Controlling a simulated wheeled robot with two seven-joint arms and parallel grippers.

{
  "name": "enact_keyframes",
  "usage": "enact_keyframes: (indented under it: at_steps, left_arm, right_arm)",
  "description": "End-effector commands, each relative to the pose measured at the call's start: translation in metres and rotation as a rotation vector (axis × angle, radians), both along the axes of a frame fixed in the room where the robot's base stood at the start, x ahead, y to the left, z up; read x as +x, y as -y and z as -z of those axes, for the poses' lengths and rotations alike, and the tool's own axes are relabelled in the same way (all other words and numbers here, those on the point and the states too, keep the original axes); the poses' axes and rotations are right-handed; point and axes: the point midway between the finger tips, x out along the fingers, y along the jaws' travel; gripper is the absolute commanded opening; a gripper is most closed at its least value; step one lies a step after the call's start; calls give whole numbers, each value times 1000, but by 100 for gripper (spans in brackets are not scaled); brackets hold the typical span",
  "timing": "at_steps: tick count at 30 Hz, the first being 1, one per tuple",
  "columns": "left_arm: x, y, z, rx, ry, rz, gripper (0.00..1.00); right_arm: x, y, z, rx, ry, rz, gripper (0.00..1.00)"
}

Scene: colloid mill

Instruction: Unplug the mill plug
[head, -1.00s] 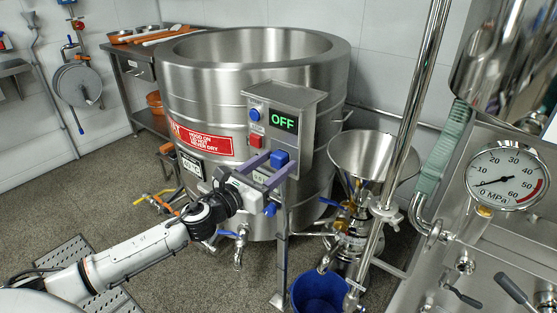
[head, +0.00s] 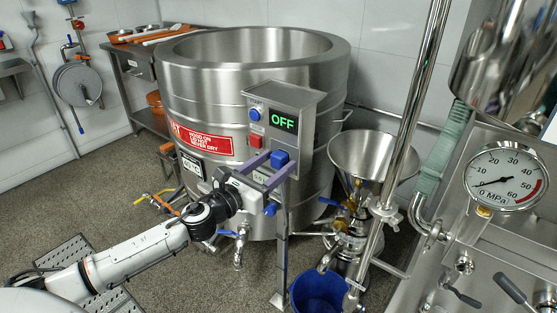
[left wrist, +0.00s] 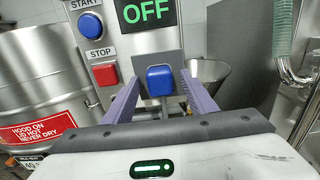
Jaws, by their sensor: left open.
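The blue mill plug (head: 279,159) sits in the lower part of the grey control box, below the green OFF display (head: 283,121). It also shows in the left wrist view (left wrist: 160,80), centred between the fingers. My left gripper (head: 270,168) is open, with one purple finger on each side of the plug. In the left wrist view the fingertips (left wrist: 158,82) flank the plug, and gaps show between them and its sides. My right gripper is not in view.
The box carries a blue START button (head: 255,114) and a red STOP button (head: 256,140). A large steel vat (head: 200,85) stands behind it. A steel funnel (head: 372,160) and a blue bucket (head: 318,292) are to the right.

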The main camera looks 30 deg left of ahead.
Motion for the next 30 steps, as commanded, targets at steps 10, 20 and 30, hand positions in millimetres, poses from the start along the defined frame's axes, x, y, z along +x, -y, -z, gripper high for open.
enact_keyframes:
  at_steps: [10,20,30]
  left_arm:
    - [0,0,0,-1,-1,0,25]
    - [-2,0,0,-1,0,0,0]
    - [-15,-2,1,-2,0,-1,0]
  right_arm:
    - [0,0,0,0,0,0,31]
    - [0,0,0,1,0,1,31]
    - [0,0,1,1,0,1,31]
